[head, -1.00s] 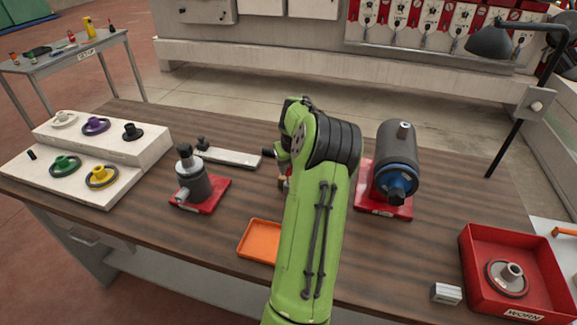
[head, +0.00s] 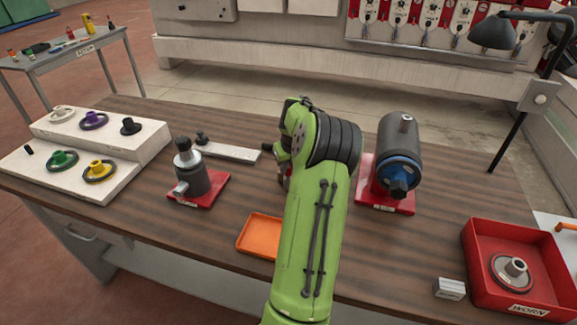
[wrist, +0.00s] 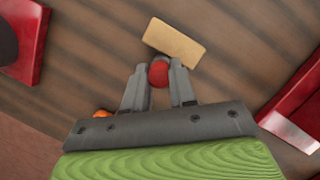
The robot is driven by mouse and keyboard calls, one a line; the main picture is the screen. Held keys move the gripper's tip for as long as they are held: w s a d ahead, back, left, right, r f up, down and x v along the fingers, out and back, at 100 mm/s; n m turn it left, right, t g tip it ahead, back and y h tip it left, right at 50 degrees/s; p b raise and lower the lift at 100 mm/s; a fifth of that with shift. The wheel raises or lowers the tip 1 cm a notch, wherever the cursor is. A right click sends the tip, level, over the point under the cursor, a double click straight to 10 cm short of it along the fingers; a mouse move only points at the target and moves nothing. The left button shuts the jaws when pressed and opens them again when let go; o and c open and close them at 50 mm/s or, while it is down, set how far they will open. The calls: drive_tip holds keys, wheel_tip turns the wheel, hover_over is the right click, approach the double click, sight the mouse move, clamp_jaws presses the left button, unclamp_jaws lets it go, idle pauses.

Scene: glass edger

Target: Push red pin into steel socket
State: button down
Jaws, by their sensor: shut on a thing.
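In the wrist view my gripper (wrist: 159,75) is shut on a red rounded piece, the red pin (wrist: 159,74), which sits between the fingertips. Only its rounded red end shows clearly. A tan block (wrist: 174,42) lies just beyond the fingertips; I cannot tell whether it touches them. In the head view my green arm hides most of the gripper and the pin. I cannot make out a steel socket for certain. A grey cylinder with a silver side stub (head: 182,188) stands on a red plate left of my arm.
A grey motor with a blue face (head: 398,165) stands right of my arm. An orange tray (head: 258,236) lies at the front. A red WORN bin (head: 480,235) is at the right. A white stepped rack (head: 145,150) with several handwheels stands at the left.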

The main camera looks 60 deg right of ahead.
drive_tip(key=shift+f+b, duration=0.6)
drive_tip(key=shift+f, duration=0.2)
drive_tip(key=c, duration=0.8)
unclamp_jaws()
drive_tip(key=shift+r, duration=0.1)
drive_tip(key=shift+c, duration=0.2)
drive_tip(key=p+v, duration=0.2)
drive_tip(key=v, duration=1.3)
drive_tip(key=shift+r, duration=0.35)
drive_tip(key=shift+a, duration=0.15)
